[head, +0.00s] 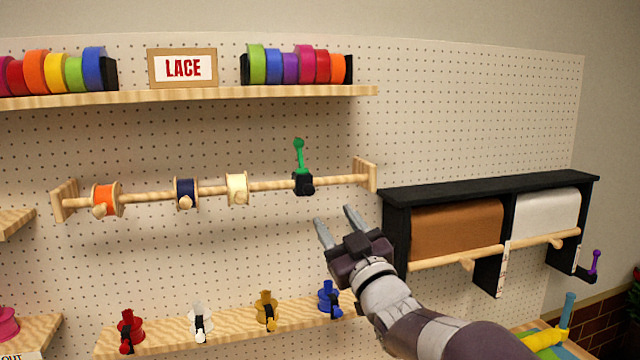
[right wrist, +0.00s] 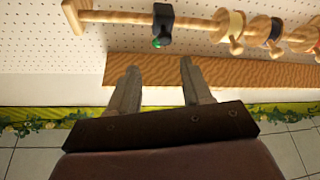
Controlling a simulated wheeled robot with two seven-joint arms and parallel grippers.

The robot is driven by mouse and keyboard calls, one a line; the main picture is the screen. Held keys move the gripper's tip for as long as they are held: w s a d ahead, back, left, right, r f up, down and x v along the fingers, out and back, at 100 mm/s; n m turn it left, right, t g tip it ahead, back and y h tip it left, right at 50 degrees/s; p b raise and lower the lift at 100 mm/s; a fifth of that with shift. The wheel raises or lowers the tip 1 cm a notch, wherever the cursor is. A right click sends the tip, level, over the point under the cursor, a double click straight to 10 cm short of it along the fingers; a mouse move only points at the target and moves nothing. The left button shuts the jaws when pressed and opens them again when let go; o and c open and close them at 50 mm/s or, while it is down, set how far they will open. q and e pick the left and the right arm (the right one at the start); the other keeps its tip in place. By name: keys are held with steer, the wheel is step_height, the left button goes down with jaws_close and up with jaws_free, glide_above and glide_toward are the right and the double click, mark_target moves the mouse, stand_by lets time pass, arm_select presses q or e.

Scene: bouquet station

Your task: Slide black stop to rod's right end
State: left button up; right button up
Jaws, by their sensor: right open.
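The black stop (head: 303,184) with a green lever (head: 299,152) pointing up sits on the wooden rod (head: 262,186), right of the spools and short of the right end bracket (head: 366,175). A stretch of bare rod lies between stop and bracket. In the right wrist view the stop (right wrist: 163,22) also shows, with the bracket (right wrist: 76,16) to its left there. My right gripper (head: 335,216) is open and empty, below and to the right of the stop in the head view, apart from it. My left gripper is not in view.
Orange (head: 105,199), navy (head: 186,192) and cream (head: 237,188) spools hang on the rod left of the stop. A black paper-roll holder (head: 396,232) stands right of the rod. A shelf (head: 200,97) is above; a lower shelf (head: 228,325) bears several small spools.

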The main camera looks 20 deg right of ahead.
mark_target(309, 192)
steer(key=p+x, duration=0.1)
steer(key=x, duration=0.2)
steer(key=a+p+x, duration=0.1)
steer(key=p+x, duration=0.1)
steer(key=x, duration=0.1)
steer(key=p+x, duration=0.1)
steer(key=x, duration=0.2)
steer(key=shift+w+a+f+p, duration=0.1)
steer(key=shift+w+a+p, duration=0.2)
steer(key=shift+p, duration=0.1)
steer(key=shift+w+d, duration=0.1)
steer(key=shift+w, duration=0.2)
steer(key=shift+w+d+p, duration=0.15)
steer(key=shift+d+p, duration=0.15)
steer(key=shift+d, duration=0.05)
steer(key=shift+w+a, duration=0.1)
steer(key=shift+a, duration=0.15)
steer(key=shift+c, duration=0.3)
jaws_close()
steer(key=d+b, duration=0.2)
steer(key=d, duration=0.7)
steer(key=shift+d, duration=0.2)
